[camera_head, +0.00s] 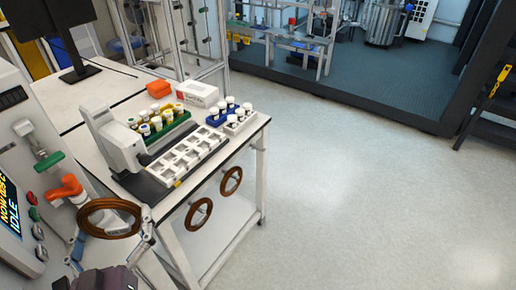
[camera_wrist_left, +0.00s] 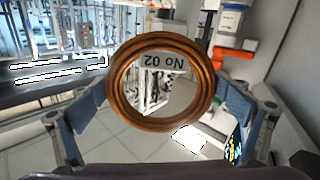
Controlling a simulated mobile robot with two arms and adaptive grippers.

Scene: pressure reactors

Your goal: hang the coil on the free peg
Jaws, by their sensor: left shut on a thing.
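A brown ring-shaped coil (camera_head: 109,204) is held above the floor, in front of the left corner of the white bench. My left gripper (camera_head: 112,236) is shut on it, with one finger on each side. In the left wrist view the coil (camera_wrist_left: 160,123) sits between the fingers of the gripper (camera_wrist_left: 160,100), and a tag reading "No 02" shows upside down in its opening. Two similar coils, a nearer one (camera_head: 191,219) and a farther one (camera_head: 223,186), hang on the bench's near side. I cannot make out a bare peg. My right gripper is not in view.
The white bench (camera_head: 252,127) carries a white instrument (camera_head: 113,138), a white rack (camera_head: 186,157) and several vials. A machine with an "IDLE" display (camera_head: 10,214) and an orange part (camera_head: 67,188) stands close on the left. The floor right of the bench is clear.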

